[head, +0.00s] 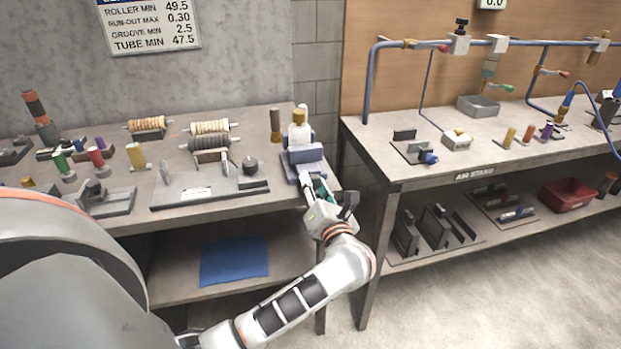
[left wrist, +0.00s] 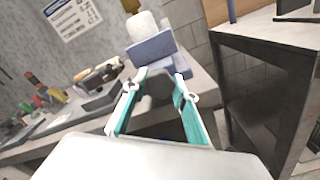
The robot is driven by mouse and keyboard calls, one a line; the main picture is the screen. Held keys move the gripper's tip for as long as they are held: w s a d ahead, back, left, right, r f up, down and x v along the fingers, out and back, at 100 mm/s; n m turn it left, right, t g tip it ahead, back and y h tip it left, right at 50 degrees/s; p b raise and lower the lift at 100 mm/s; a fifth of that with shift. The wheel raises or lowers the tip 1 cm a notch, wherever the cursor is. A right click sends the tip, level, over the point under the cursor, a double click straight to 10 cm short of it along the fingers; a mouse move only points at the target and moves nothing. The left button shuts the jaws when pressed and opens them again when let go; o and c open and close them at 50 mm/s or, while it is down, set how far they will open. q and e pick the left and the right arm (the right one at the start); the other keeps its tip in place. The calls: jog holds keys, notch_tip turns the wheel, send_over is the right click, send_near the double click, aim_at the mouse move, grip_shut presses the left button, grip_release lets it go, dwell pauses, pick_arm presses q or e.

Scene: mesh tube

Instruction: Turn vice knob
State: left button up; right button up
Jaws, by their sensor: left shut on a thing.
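The vice (head: 304,160) is blue-grey and stands at the right front corner of the left bench. A white piece with a gold cap (head: 299,125) stands upright at the vice. My left gripper (head: 316,186) reaches up to the front of the vice, at the bench edge. In the left wrist view the vice (left wrist: 152,50) is just beyond my left gripper (left wrist: 158,92). Its teal-padded fingers are on either side of a dark grey knob (left wrist: 157,86) and shut on it. The knob is mostly hidden by the gripper in the head view. My right gripper is not in view.
The left bench (head: 240,203) holds a flat grey fixture (head: 212,190), ribbed rollers and several coloured plugs. A blue cloth (head: 234,261) lies on its lower shelf. A gap separates it from the right bench (head: 370,150), which carries blue pipework. A red bin (head: 568,195) stands below.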

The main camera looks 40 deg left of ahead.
pick_arm(q)
jog(key=shift+r+m+p, duration=0.2)
jog(key=shift+m+p, duration=0.15)
jog(key=shift+m, duration=0.05)
jog(key=shift+m+p, duration=0.6)
jog(key=shift+p, duration=0.05)
jog(key=shift+f+m+p, duration=0.3)
jog(key=shift+m+p, duration=0.3)
jog(key=shift+m, duration=0.2)
jog(key=o, duration=1.1)
jog(key=shift+s+d+f, duration=0.1)
jog(key=shift+d, duration=0.05)
jog(key=shift+r+v, duration=0.15)
jog(key=shift+v, duration=1.75)
jog(key=shift+r+v, duration=0.1)
jog(key=shift+v, duration=1.85)
